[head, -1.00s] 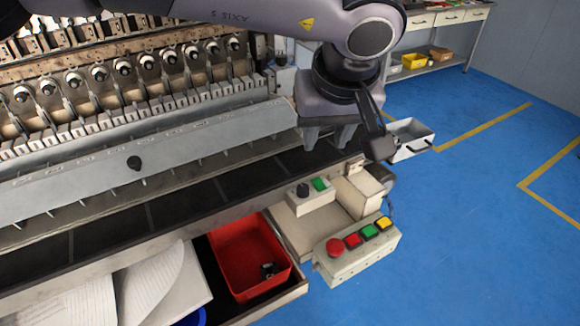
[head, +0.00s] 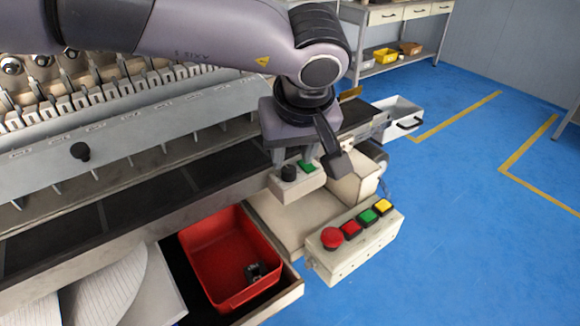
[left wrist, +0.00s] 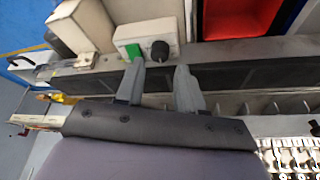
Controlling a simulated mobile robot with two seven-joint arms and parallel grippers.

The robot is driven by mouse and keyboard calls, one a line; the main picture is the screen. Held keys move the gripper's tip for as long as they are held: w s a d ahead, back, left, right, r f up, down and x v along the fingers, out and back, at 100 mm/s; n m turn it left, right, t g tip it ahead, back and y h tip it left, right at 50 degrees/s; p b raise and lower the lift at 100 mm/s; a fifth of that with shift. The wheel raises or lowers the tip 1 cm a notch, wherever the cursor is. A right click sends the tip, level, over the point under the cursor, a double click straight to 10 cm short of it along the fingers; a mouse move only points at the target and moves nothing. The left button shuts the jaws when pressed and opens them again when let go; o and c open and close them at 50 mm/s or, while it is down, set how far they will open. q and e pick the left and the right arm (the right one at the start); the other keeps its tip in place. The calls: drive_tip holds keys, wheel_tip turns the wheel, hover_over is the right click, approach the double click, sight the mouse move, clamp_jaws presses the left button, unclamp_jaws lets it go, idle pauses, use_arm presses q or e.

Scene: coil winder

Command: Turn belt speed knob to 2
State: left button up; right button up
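The black belt speed knob (head: 289,173) stands on a small cream control box (head: 303,186) beside a green button (head: 307,166). The left wrist view also shows the knob (left wrist: 160,50), the box (left wrist: 148,32) and the green button (left wrist: 134,51). My left gripper (head: 292,158) is open, its fingers pointing down just above and behind the box. In the left wrist view the left gripper (left wrist: 159,66) has its fingertips apart, with the knob beyond and roughly between them. No contact with the knob shows. The knob's scale marks are too small to read. My right gripper is not in view.
A dark belt (head: 150,200) runs behind the box. A panel with red, green and yellow buttons (head: 352,240) stands in front. A red bin (head: 225,253) sits in an open drawer at lower left. A grey tray (head: 399,118) is at the belt's far end.

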sight(289, 169)
use_arm(q)
drive_tip(key=x, duration=0.3)
drive_tip(key=shift+w+f, duration=0.15)
drive_tip(key=shift+f, duration=0.15)
drive_tip(key=shift+w+f, duration=0.2)
drive_tip(key=shift+f, duration=0.2)
clamp_jaws()
